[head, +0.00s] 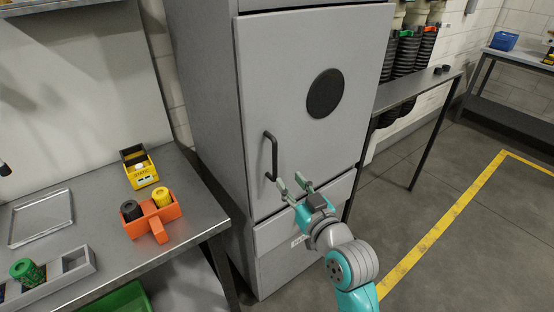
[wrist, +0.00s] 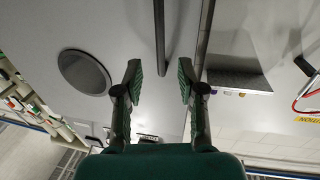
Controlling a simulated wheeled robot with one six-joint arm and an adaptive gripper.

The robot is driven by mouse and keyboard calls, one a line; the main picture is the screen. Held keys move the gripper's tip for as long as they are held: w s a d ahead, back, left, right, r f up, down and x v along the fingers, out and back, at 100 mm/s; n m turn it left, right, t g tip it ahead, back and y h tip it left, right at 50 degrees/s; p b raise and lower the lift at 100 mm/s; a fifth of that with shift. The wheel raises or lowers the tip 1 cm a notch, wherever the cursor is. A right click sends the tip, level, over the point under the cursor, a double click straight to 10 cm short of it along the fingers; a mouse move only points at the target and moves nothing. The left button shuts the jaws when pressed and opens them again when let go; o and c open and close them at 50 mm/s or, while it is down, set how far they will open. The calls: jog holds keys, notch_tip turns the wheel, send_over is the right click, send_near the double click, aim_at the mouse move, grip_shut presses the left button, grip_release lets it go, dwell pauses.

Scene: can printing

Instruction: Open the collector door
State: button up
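The grey collector door (head: 300,85) with a round black disc (head: 325,93) fills the front of a tall cabinet. It looks shut, with no clear gap in the head view. Its dark bar handle (head: 274,157) stands upright near the left edge. My gripper (head: 290,181) is open and empty, just below and right of the handle's lower end. In the wrist view the handle (wrist: 160,40) lines up between the spread fingers of my gripper (wrist: 160,80). I cannot tell how far it is from them, and no contact shows.
A metal table (head: 95,235) at left holds an orange holder (head: 156,222) with cups and a yellow box (head: 140,168). A grey shelf (head: 415,88) stands right of the cabinet. The floor at right is clear, with a yellow line (head: 450,222).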

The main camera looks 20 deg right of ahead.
aim_at(276, 162)
jog(key=w, duration=0.6)
jog(key=w+a, duration=0.1)
jog(key=w, duration=0.2)
jog(key=shift+w+a, duration=0.1)
jog(key=shift+w, duration=0.3)
grip_shut()
